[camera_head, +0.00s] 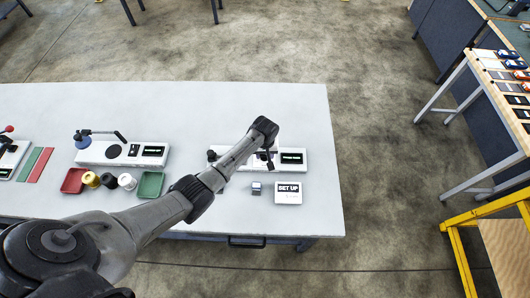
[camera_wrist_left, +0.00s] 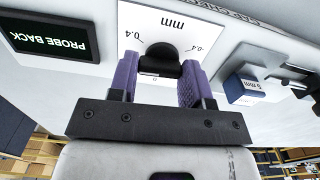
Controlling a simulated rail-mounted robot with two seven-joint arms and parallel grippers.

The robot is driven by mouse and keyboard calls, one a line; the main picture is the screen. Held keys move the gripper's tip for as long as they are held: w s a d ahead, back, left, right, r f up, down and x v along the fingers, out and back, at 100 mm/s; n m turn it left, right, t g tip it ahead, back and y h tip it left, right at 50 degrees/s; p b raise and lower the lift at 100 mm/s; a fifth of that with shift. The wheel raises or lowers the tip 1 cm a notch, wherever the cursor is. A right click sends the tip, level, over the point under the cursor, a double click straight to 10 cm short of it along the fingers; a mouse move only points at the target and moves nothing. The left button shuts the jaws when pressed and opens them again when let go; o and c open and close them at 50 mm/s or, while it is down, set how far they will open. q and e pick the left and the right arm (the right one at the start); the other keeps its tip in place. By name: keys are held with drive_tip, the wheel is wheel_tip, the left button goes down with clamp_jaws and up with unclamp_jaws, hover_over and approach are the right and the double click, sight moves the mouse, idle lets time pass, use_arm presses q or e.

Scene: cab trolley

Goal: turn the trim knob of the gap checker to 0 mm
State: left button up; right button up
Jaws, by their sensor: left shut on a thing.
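The gap checker (camera_head: 300,160) is a white unit on the grey-white table, with a dark display (camera_head: 291,158) at its right. The black trim knob (camera_wrist_left: 160,57) sits on a white scale plate (camera_wrist_left: 185,20) marked mm, 0.4, -0.4 and 0. My left gripper (camera_wrist_left: 160,70) has its purple fingers on both sides of the knob and is shut on it. The knob's exact setting cannot be told. My left arm hides part of the checker in the head view. My right gripper is not in view.
A small block (camera_head: 257,188) and a SET UP card (camera_head: 288,193) lie in front of the checker. The block (camera_wrist_left: 240,90) reads 5 mm in the wrist view. Further left are another white unit (camera_head: 110,152), a red tray (camera_head: 74,181), spools and a green tray (camera_head: 151,184).

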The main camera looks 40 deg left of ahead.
use_arm(q)
drive_tip(key=n+p, duration=0.3)
drive_tip(key=shift+r, duration=0.25)
drive_tip(key=n+p, duration=0.2)
drive_tip(key=shift+f+n, duration=0.1)
drive_tip(key=shift+n, duration=0.3)
drive_tip(key=n+p, duration=0.1)
drive_tip(key=n, duration=0.1)
drive_tip(key=shift+n, duration=0.4)
drive_tip(key=n, duration=0.2)
drive_tip(key=shift+f+n+p, duration=0.1)
drive_tip(key=shift+n+p, duration=0.3)
drive_tip(key=shift+a+n, duration=0.1)
drive_tip(key=shift+n, duration=1.1)
drive_tip(key=n, duration=0.2)
drive_tip(key=shift+n+p, duration=0.3)
drive_tip(key=shift+n, duration=0.4)
